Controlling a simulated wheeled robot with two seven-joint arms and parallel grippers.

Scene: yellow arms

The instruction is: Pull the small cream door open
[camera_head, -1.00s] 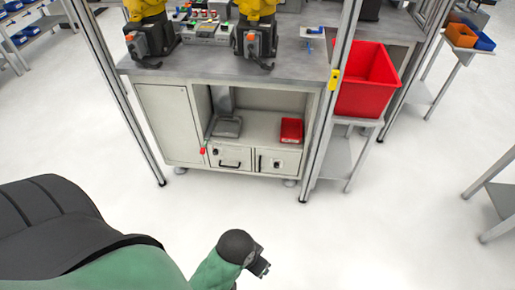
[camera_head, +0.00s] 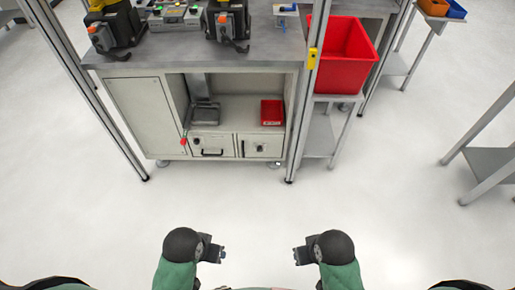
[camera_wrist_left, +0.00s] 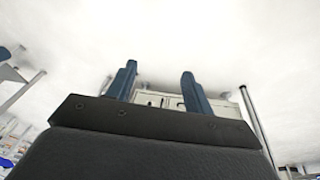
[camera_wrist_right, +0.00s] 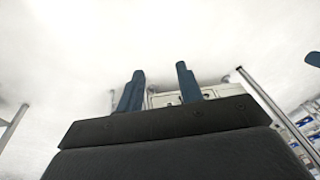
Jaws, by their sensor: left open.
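A cream workbench cabinet (camera_head: 150,163) stands ahead in the head view. Its lower row has a cream front with a dark horizontal handle (camera_head: 212,146). Beside it, a small cream door (camera_head: 262,146) at right has a small dark handle near its left edge. Both look shut. A taller cream door panel (camera_head: 147,117) at left also looks shut. My left gripper (camera_head: 219,249) and right gripper (camera_head: 299,255) are both well short of the cabinet, empty. The left wrist view shows two spread fingers (camera_wrist_left: 160,88); the right wrist view also shows fingers apart (camera_wrist_right: 161,92).
A red bin (camera_head: 345,58) stands on a side stand right of the cabinet. Metal frame posts (camera_head: 303,105) flank the bench front. A small red tray (camera_head: 271,112) sits on the open shelf above the small door. White floor between me and the cabinet is clear.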

